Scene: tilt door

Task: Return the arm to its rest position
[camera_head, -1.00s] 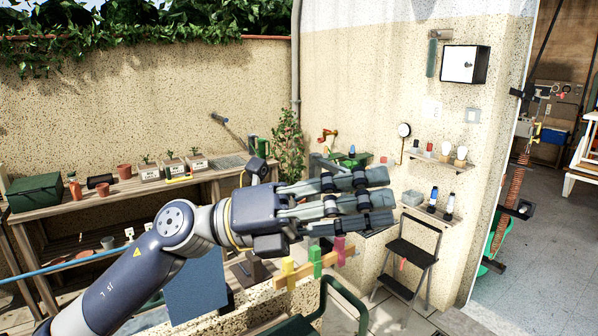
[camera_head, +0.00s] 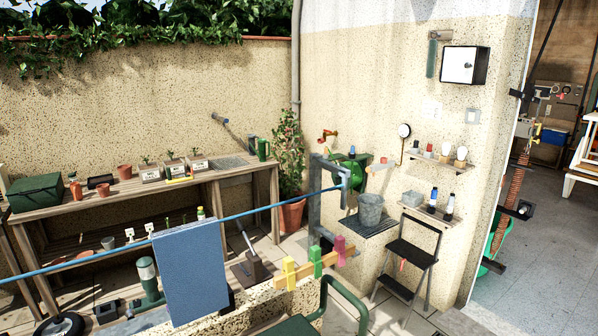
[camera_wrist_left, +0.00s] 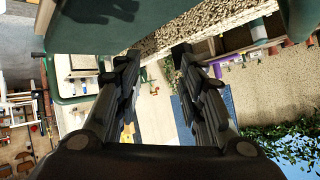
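In the left wrist view my left gripper (camera_wrist_left: 158,55) shows its two fingers spread apart with a clear gap and nothing between them. Past the fingers are a dark green surface (camera_wrist_left: 130,32), a speckled wall top and part of a blue cloth. Neither arm nor gripper shows in the head view. My right gripper is not in view.
A blue cloth (camera_head: 190,270) hangs on a blue line (camera_head: 262,208) across the front. A wooden workbench (camera_head: 135,188) stands along the wall behind. A black step stool (camera_head: 410,255) and a grey bucket (camera_head: 370,209) are at right. An open doorway (camera_head: 535,220) is at far right.

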